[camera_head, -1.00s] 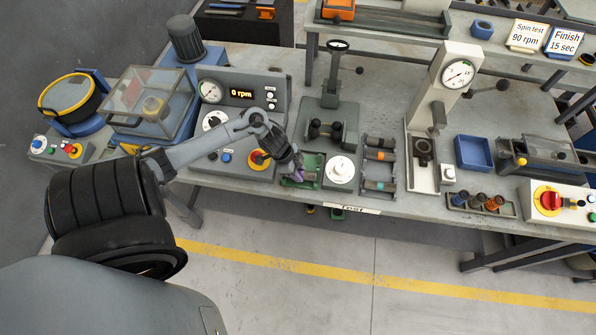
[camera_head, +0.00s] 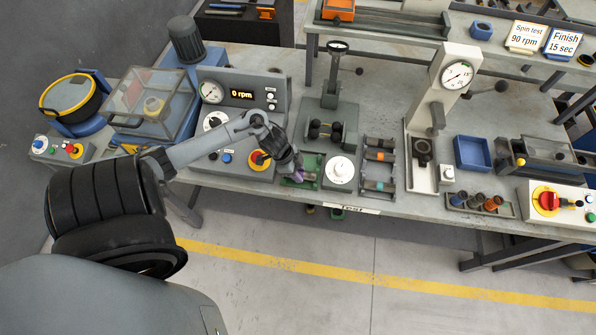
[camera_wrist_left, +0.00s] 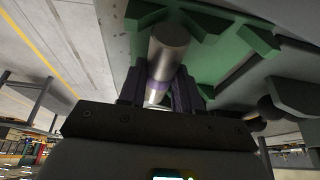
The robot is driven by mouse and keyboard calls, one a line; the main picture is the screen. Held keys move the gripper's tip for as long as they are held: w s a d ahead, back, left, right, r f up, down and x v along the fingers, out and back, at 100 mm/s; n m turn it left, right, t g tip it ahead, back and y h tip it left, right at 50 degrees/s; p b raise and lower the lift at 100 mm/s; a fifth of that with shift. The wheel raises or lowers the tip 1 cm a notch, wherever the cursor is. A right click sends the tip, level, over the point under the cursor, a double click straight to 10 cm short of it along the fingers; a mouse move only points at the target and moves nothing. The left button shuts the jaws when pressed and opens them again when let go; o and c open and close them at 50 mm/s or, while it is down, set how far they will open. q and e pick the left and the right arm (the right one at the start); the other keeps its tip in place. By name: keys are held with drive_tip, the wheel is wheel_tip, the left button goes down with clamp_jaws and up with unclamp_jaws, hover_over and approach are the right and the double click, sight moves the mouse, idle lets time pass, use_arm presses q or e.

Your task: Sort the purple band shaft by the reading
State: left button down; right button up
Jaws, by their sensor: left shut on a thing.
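The purple band shaft (camera_wrist_left: 168,55) is a grey metal cylinder with a purple band. In the left wrist view it lies between the two fingers of my left gripper (camera_wrist_left: 157,92). In the head view my left gripper (camera_head: 297,172) is at the green tray (camera_head: 313,163) at the front of the bench, with a bit of purple at its tips. The gripper is shut on the shaft, which is over or in the green tray; I cannot tell whether it touches the tray. The dial gauge stand (camera_head: 330,110) stands behind the tray. My right gripper is not in view.
A white round dial (camera_head: 341,170) is just right of the green tray. Beyond it a grey rack (camera_head: 380,199) holds banded shafts. The speed panel (camera_head: 242,94) reads 0 rpm. A press (camera_head: 440,110), a blue bin (camera_head: 473,153) and a tray of coloured parts (camera_head: 482,209) stand farther right.

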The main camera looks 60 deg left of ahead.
use_arm(q)
drive_tip(key=shift+f, duration=0.25)
idle(0.3)
drive_tip(key=c, duration=0.7)
unclamp_jaws()
drive_tip(key=p+v, duration=0.1)
drive_tip(key=v, duration=0.9)
drive_tip(key=shift+s+r+p, duration=0.15)
drive_tip(key=shift+r+p, duration=0.2)
drive_tip(key=shift+p, duration=0.05)
